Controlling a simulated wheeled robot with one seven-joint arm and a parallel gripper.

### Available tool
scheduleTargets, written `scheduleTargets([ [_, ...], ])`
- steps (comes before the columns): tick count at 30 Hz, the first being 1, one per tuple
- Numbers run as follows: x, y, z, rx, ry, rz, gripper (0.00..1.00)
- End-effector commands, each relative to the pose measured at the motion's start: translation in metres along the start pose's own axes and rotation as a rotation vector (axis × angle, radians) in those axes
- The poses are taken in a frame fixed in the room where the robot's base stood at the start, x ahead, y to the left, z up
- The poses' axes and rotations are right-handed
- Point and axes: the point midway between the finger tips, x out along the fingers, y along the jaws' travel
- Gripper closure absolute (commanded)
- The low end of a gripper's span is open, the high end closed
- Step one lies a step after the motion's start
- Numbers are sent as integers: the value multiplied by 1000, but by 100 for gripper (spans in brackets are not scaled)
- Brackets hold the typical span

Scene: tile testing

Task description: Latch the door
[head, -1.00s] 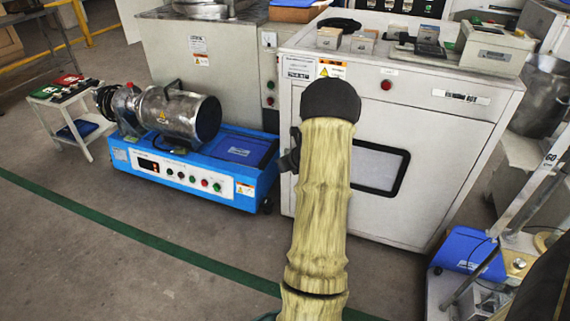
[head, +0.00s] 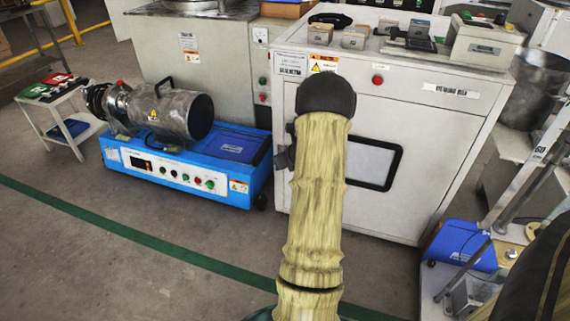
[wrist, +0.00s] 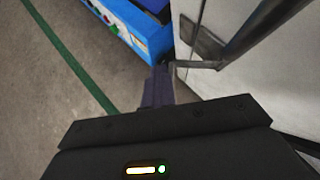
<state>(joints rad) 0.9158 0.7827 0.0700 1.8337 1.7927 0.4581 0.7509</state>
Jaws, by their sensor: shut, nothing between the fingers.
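The door (head: 380,205) is the pale front panel of a white cabinet, with a dark-framed window (head: 375,167). It looks closed or nearly flush in the head view. A dark latch handle (head: 284,157) shows at its left edge, partly covered by my sleeved arm. In the wrist view, my gripper (wrist: 160,72) is shut and empty, its fingers close to the dark handle bar (wrist: 204,64) beside a dark plate (wrist: 206,42). I cannot tell whether the fingers touch the bar. My arm hides the gripper in the head view.
A blue machine base (head: 190,172) with a metal motor stands left of the cabinet, near the handle side. A small white trolley (head: 67,120) is farther left. A metal-framed stand with a blue box (head: 463,247) is at the right. Bare floor (head: 110,265) lies in front.

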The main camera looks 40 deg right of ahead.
Motion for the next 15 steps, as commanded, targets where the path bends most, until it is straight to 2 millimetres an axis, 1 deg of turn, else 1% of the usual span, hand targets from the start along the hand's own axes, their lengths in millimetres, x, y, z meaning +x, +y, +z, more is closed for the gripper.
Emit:
scheduleTargets([
  [1, -5, -12, -6, 7, 3, -30, 100],
  [10, -15, 18, -17, -8, 0, 1, 100],
  [12, -29, 21, -11, -11, -1, 4, 100],
  [15, -43, 24, -11, -8, 0, 4, 100],
])
